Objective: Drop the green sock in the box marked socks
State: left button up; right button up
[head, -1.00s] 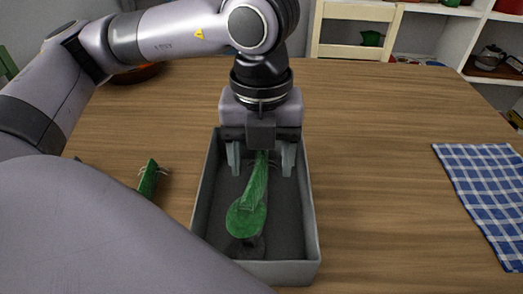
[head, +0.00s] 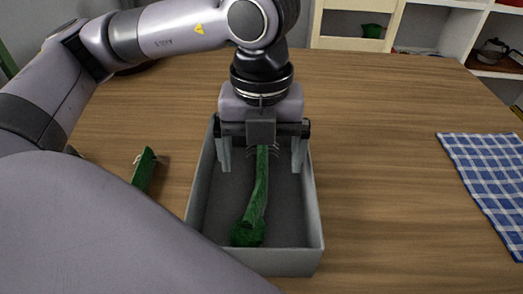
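The green sock (head: 258,190) is long and narrow, with a rounder, bunched near end. It lies lengthwise inside a grey open-topped box (head: 312,222) on the table. No marking shows on the visible sides of the box. My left gripper (head: 261,160) points down into the far part of the box. Its two fingers are spread wide, one on each side of the sock's far end, with clear gaps between. That far end is partly hidden under the gripper body. My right gripper is not in view.
Another green object (head: 144,168) with thin pale strands stands left of the box, partly hidden by my arm. A blue checked cloth (head: 488,180) lies at the right of the wooden table (head: 390,130). The table between box and cloth is clear. A chair and shelves stand behind.

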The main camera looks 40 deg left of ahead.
pick_arm(q)
jog(key=shift+r, duration=0.1)
notch_tip(320, 180, up, 7)
jog(key=p, duration=0.1)
dwell(0.4)
jog(key=shift+s, duration=0.1)
dwell(0.4)
